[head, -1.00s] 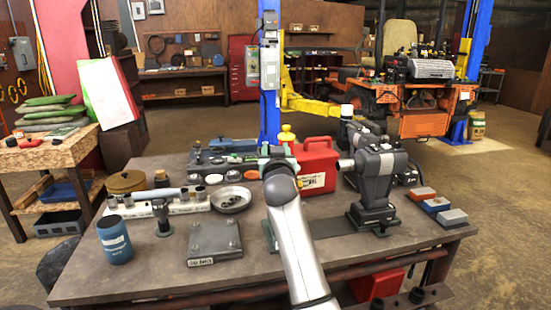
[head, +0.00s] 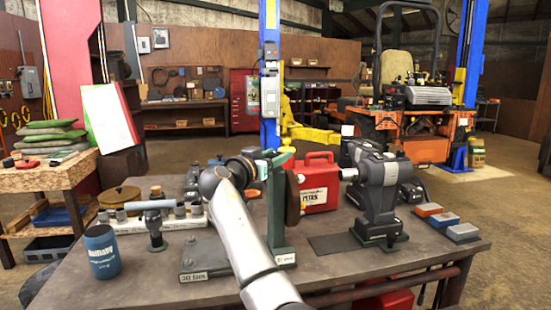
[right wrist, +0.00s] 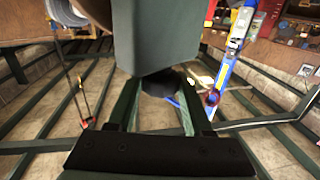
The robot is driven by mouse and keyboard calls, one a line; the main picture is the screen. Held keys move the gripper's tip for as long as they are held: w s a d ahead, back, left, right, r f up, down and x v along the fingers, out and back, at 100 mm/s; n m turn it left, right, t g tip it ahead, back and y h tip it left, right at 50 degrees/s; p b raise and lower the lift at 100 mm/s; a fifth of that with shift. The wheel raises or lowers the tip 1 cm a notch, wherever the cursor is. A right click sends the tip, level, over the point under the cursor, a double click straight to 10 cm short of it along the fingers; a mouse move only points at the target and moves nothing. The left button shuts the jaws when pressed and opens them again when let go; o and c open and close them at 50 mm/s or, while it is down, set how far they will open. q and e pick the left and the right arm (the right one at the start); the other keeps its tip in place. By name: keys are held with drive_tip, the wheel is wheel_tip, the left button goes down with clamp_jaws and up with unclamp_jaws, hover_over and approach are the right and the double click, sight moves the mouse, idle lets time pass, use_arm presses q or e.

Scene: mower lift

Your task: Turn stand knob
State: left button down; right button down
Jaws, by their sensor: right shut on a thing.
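The stand is a dark green upright post (head: 276,215) on the workbench, with a labelled foot (head: 285,258) and a brown disc (head: 292,200) at its right side. My right gripper (head: 268,160) is at the top of the post. In the right wrist view, the post's green block (right wrist: 155,40) fills the top middle. The right fingers (right wrist: 155,105) straddle a dark round knob (right wrist: 160,83) just below that block and are shut on it. The knob is mostly hidden in the head view. My left gripper is not in view.
A red petrol can (head: 318,188) and a grey machine (head: 382,190) stand right of the post. A flat plate (head: 205,258), a blue can (head: 101,251) and a small stand (head: 155,225) are to the left.

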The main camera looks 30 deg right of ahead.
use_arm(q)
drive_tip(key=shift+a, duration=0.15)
use_arm(e)
drive_tip(key=shift+f+g, duration=0.15)
drive_tip(key=shift+g, duration=0.15)
drive_tip(key=shift+c, duration=1.5)
unclamp_jaws()
use_arm(q)
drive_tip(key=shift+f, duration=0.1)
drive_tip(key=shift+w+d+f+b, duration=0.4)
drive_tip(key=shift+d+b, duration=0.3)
drive_tip(key=shift+b, duration=0.4)
use_arm(e)
drive_tip(key=v, duration=1.2)
drive_tip(key=shift+a, duration=0.2)
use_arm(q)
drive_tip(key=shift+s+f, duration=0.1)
use_arm(e)
drive_tip(key=shift+s+f, duration=0.1)
drive_tip(key=shift+f, duration=0.05)
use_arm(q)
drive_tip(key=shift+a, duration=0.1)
